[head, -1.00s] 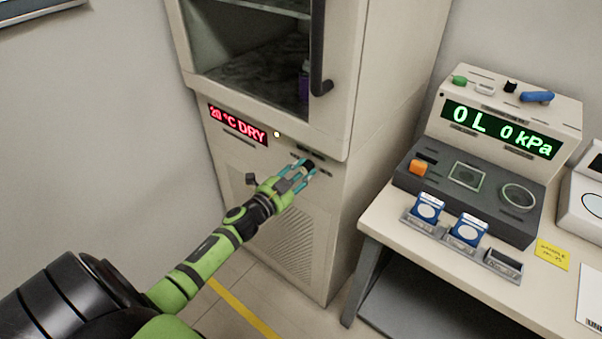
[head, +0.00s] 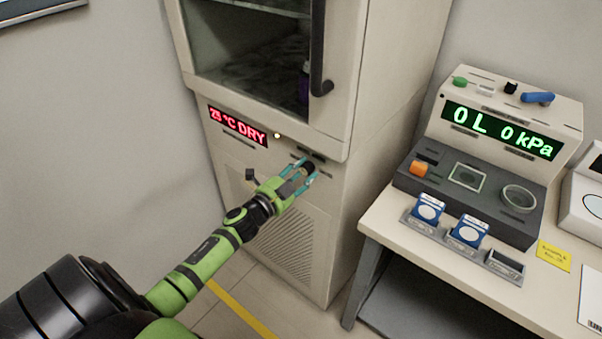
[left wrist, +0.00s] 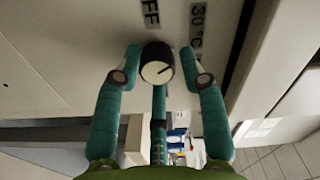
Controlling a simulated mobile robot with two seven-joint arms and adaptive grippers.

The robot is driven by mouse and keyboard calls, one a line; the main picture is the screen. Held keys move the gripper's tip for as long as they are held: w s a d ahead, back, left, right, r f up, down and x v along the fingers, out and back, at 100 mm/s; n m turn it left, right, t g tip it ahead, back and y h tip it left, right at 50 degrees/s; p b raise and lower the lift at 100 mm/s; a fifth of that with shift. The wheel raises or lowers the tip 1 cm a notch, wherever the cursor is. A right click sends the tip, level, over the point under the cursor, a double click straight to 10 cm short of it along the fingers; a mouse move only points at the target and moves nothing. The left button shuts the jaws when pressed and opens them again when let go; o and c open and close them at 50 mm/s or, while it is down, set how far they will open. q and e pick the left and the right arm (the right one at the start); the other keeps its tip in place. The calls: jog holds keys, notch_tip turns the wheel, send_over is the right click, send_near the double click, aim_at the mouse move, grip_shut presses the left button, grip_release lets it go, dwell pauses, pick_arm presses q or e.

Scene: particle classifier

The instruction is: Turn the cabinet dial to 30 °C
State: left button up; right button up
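The cabinet (head: 270,160) has a red display (head: 238,126) reading "25 °C DRY". Its dial (head: 308,167), black-sided, sits on the front panel right of the display, partly hidden by my fingers. My right gripper is not in view.
The cabinet's glass door with a dark handle (head: 318,50) is above the dial. A table (head: 400,245) at right carries a console (head: 465,185) with a green display and blue-white items in a holder. Floor shows a yellow line (head: 240,310).

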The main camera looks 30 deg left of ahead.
pick_arm(q)
jog(key=shift+f, duration=0.1)
jog(key=shift+s, duration=0.25)
jog(key=s, duration=1.1)
jog(key=shift+s+a, duration=0.25)
jog(key=shift+a, duration=0.2)
jog(key=s+d+f+n+g+y, duration=0.1)
jog(key=s+f+n+g, duration=0.25)
jog(key=f, duration=0.65)
jog(key=s+f+n+g+y, duration=0.15)
jog(key=s+f, duration=0.25)
jog(key=f, duration=0.6)
jog(key=s+d+f+n+g, duration=0.1)
jog(key=s+f+n+g, duration=0.25)
jog(key=f, duration=0.65)
jog(key=s+d+f+n+g, duration=0.1)
jog(key=s+d+f, duration=0.3)
jog(key=s, duration=0.4)
jog(key=s+d+f+n+g, duration=0.1)
jog(key=s+d+f+g, duration=0.3)
jog(key=s+f, duration=0.3)
jog(key=s+d+f+n+g, duration=0.2)
jog(key=s+d+f+g, duration=0.1)
jog(key=s, duration=0.8)
notch_tip(320, 180, down, 2)
jog(key=shift+d+f+h, duration=0.15)
jog(key=shift+d+h, duration=0.3)
jog(key=shift+g, duration=0.25)
